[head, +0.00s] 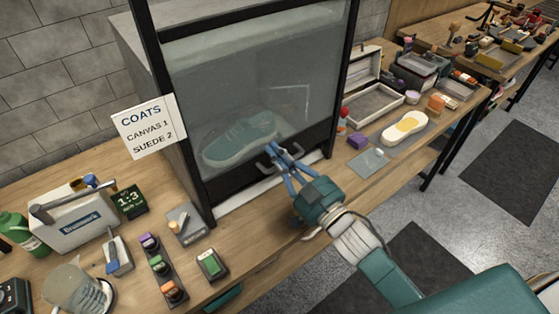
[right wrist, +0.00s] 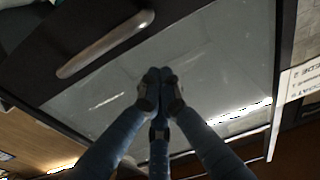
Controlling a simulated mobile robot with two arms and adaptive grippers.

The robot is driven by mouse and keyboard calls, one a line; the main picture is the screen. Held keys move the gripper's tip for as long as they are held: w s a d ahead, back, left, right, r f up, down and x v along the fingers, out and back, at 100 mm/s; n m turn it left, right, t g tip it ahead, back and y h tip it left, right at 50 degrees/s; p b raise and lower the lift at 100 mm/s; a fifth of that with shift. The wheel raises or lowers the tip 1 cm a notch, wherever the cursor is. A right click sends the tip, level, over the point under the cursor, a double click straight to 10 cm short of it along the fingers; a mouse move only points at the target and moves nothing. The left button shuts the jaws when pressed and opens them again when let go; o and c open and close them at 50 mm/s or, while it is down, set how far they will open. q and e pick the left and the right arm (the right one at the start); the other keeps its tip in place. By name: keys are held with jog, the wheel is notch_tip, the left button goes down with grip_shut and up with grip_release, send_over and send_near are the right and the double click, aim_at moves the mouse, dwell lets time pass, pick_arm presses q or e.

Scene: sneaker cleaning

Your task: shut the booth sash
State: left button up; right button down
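The booth sash (head: 250,85) is a clear pane in a dark frame, with a dark bottom bar and a metal handle (head: 266,164). The bar hangs low, just above the pale sill (head: 266,194); I cannot tell whether a gap is left between them. A teal sneaker (head: 236,138) shows behind the pane. My right gripper (head: 273,149) is in front of the sash by the handle. In the right wrist view its blue fingers (right wrist: 160,78) are drawn together with nothing between them, and the handle (right wrist: 105,45) lies apart from the tips. My left gripper is out of view.
A sign card (head: 149,126) is at the booth's left edge. To the right are a sole on a mat (head: 405,128), a purple block (head: 357,141) and an open case (head: 375,104).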

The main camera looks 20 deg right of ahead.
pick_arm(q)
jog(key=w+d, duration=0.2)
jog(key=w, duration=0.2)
pick_arm(e)
jog(key=f+b, duration=0.2)
jog(key=f, duration=0.2)
jog(key=f+b, duration=0.2)
jog(key=f, duration=0.3)
jog(key=s+f+b, duration=0.1)
jog(key=f+b, duration=0.1)
jog(key=f, duration=0.3)
jog(key=shift+s+d+f, duration=0.1)
jog(key=shift+d+f, duration=0.1)
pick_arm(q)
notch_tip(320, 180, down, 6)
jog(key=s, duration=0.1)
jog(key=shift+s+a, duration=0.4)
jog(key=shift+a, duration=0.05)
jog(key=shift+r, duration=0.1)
pick_arm(e)
jog(key=shift+r, duration=0.15)
